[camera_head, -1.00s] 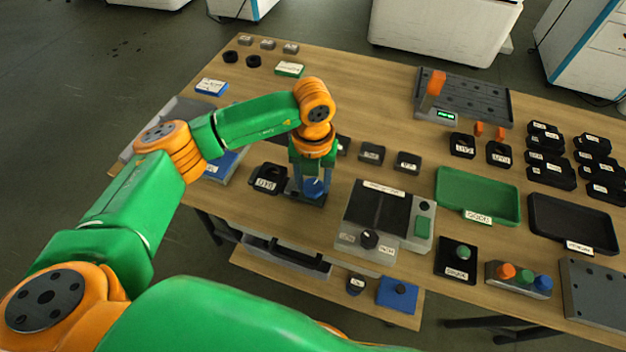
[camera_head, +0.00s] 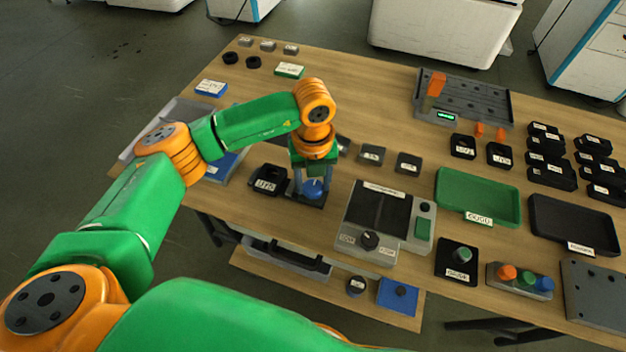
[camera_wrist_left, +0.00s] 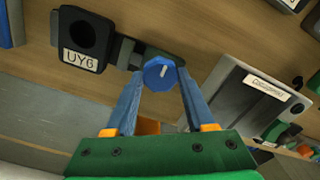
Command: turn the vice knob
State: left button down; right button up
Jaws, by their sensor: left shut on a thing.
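The vice knob (camera_head: 313,188) is a blue faceted knob on a dark vice body beside a black block labelled UY6. In the left wrist view the knob (camera_wrist_left: 159,72) shows a white pointer line on its face, tilted a little from upright. My left gripper (camera_head: 312,186) points down over it, with one blue finger on each side. In the left wrist view the left gripper (camera_wrist_left: 160,78) is shut on the knob. The vice body (camera_wrist_left: 125,52) is partly hidden by the fingers and knob in both views. My right gripper is not in view.
The black UY6 block (camera_head: 268,180) stands close left of the vice. A grey device with a black knob (camera_head: 369,240) stands close to the right. A green tray (camera_head: 478,215) and a black tray (camera_head: 570,243) lie farther right. Bare wooden table (camera_head: 365,100) shows behind.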

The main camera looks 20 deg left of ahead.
aim_at(313, 187)
pick_arm(q)
jog(key=shift+c, duration=1.3)
grip_release()
notch_tip(313, 187, up, 7)
jog(key=shift+r+b, duration=0.1)
jog(key=shift+b, duration=0.35)
